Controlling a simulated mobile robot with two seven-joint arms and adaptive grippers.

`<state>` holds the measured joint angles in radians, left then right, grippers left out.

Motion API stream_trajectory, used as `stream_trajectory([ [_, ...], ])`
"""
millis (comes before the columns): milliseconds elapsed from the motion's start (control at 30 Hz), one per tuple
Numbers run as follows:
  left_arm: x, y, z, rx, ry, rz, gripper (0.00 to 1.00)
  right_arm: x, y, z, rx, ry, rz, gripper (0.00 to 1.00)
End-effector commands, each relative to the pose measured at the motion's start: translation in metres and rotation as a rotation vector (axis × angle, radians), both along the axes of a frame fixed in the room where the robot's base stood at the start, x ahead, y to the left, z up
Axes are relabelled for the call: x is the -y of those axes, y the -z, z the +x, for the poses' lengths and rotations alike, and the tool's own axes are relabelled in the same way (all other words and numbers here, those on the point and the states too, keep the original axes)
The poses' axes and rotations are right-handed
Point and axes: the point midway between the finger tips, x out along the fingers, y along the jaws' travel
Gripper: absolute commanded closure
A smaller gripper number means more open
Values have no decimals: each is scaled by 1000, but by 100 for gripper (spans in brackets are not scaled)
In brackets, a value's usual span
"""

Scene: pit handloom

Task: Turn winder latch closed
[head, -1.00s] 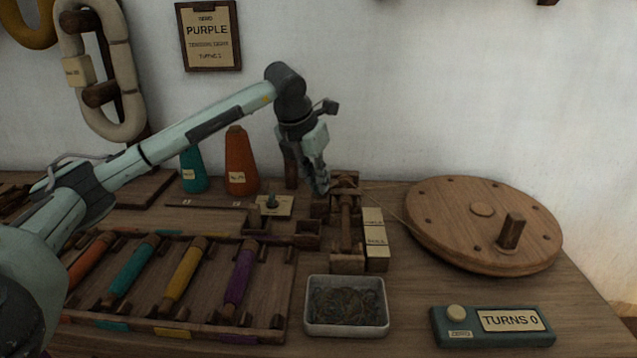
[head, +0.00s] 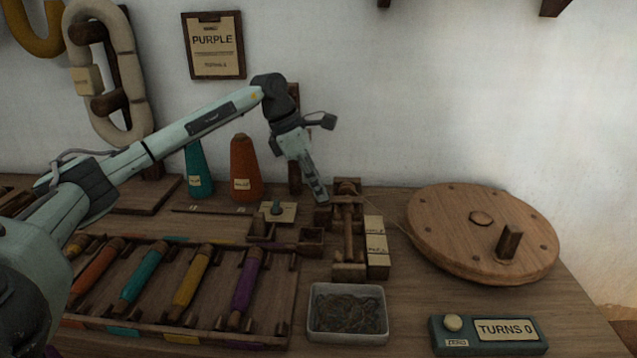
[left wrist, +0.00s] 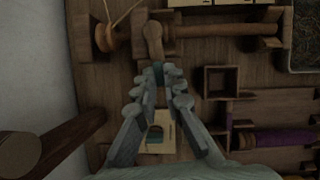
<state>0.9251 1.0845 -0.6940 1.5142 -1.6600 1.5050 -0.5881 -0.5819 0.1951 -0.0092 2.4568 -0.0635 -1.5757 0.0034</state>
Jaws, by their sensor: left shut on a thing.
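The winder (head: 347,270) is a small dark wooden frame with a horizontal spindle, in the middle of the bench; it also lies along the top of the left wrist view (left wrist: 220,30). Its latch (left wrist: 153,40) looks like a short wooden lever with a rounded end at the winder's left side. My left gripper (head: 321,198) reaches down beside the winder's back left. In the left wrist view my left gripper (left wrist: 163,75) has its fingertips together at the latch's near end, shut on it. The fingertips hide that end. My right gripper is not in view.
A big wooden wheel (head: 450,215) stands right of the winder, with a thread between them. A tray of tangled thread (head: 347,335) and a TURNS 0 counter (head: 505,330) are in front. A bobbin rack (head: 215,320) is at left; orange (head: 246,170) and teal cones stand behind.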

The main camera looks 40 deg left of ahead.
Motion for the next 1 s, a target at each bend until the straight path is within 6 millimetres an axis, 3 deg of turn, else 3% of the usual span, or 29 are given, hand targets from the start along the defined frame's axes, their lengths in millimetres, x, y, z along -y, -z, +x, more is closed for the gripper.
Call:
stream_trajectory([
  [400,-1,-1,2,1,152,2,100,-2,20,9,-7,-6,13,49],
  [867,-1,0,1,1,168,2,100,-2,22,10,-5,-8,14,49],
  [900,-1,0,1,1,167,2,90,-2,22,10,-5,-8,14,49],
  [1000,-1,0,1,1,167,2,77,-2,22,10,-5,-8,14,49],
])
